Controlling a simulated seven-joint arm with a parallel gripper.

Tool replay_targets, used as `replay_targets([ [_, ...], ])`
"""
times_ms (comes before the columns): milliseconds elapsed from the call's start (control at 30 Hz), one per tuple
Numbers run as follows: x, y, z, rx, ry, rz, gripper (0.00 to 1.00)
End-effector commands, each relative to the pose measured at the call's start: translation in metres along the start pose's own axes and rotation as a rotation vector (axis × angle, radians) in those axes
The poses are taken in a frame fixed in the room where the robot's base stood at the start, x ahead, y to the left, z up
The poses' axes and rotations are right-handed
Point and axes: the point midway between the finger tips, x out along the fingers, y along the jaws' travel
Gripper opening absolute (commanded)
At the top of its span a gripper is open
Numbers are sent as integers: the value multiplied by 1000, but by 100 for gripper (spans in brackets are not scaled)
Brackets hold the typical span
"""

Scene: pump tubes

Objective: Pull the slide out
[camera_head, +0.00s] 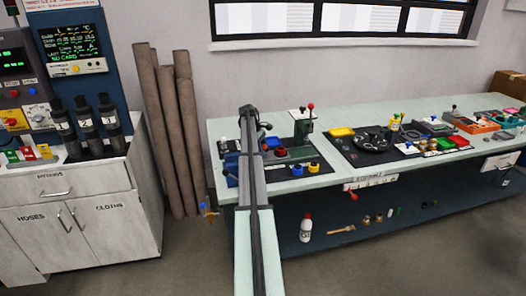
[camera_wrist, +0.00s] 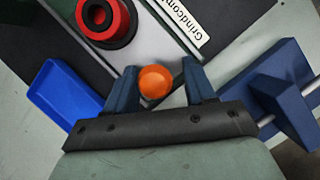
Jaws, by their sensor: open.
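In the wrist view my gripper (camera_wrist: 160,76) is open, with one dark blue finger on each side of an orange round knob (camera_wrist: 155,82). The fingers stand apart, and gaps show between them and the knob. The knob lies at the near end of a pale grey strip (camera_wrist: 140,45), which looks like the slide; what joins them is hidden beneath the knob. In the head view my arm crosses the left part of the bench, and the gripper and knob cannot be made out there.
A red ring with a dark centre (camera_wrist: 105,20) sits beyond the knob. A blue tray (camera_wrist: 62,92) lies to the left and a blue block with a metal rod (camera_wrist: 278,88) to the right. A labelled plate (camera_wrist: 190,28) is behind. More equipment fills the bench (camera_head: 388,178).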

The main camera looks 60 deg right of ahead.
Motion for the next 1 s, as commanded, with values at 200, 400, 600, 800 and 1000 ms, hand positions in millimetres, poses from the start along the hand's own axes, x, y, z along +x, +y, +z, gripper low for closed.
replay_targets([
  [200,-20,1,0,1,0,2,54],
  [400,-59,1,0,0,0,2,54],
  [600,-97,1,-1,0,1,1,54],
  [800,-124,1,0,0,1,0,54],
  [1000,-136,0,-1,0,0,0,54],
])
